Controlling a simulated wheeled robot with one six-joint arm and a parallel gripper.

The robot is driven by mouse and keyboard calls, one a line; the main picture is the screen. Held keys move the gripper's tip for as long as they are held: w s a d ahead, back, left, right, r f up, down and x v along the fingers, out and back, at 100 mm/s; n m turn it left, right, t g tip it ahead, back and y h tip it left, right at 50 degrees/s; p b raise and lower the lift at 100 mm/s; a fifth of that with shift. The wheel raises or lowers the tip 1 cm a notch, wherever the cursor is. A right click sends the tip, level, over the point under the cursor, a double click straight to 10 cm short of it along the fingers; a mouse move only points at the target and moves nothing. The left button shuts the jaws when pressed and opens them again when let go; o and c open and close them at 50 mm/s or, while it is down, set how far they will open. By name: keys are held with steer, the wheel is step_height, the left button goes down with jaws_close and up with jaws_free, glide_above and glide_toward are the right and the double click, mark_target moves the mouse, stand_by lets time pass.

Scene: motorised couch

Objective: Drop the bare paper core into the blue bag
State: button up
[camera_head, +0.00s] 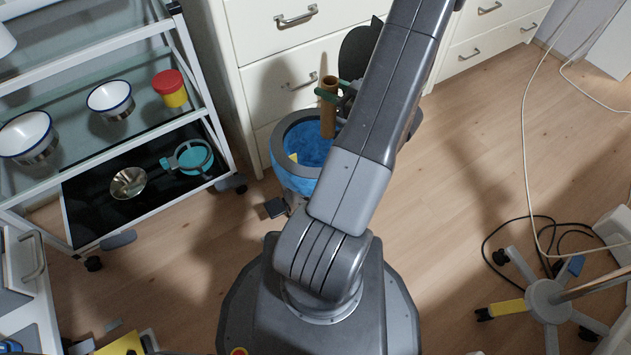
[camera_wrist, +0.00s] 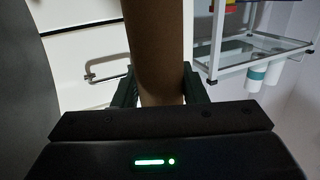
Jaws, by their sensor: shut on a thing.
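The bare paper core (camera_head: 328,112) is a brown cardboard tube. It stands roughly upright above the opening of the blue bag (camera_head: 311,147), with its lower end at or just inside the rim in the head view. The bag lines a round grey-rimmed bin, and a small pale yellow thing shows inside. My gripper (camera_head: 331,93) is shut on the core, with green fingers on both sides of it. The core also fills the middle of the wrist view (camera_wrist: 155,50), between the fingers. My arm hides the right part of the bag.
A white trolley (camera_head: 105,45) with bowls, a red-yellow jar (camera_head: 170,88) and a dark lower shelf stands on the left. White drawers (camera_head: 290,50) stand behind the bin. A wheeled stand base (camera_head: 548,298) and cables lie on the right. Open wooden floor lies between.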

mark_target(335, 108)
steer(key=shift+f+b, duration=2.05)
steer(key=shift+f, duration=0.95)
steer(key=o, duration=1)
steer(key=shift+d, duration=0.1)
steer(key=p+v, duration=0.3)
steer(key=v, duration=1)
steer(key=shift+s+d, duration=0.25)
steer(key=b+x, duration=0.3)
steer(key=x, duration=1.1)
steer(key=shift+d+r, duration=0.1)
steer(key=shift+d, duration=0.05)
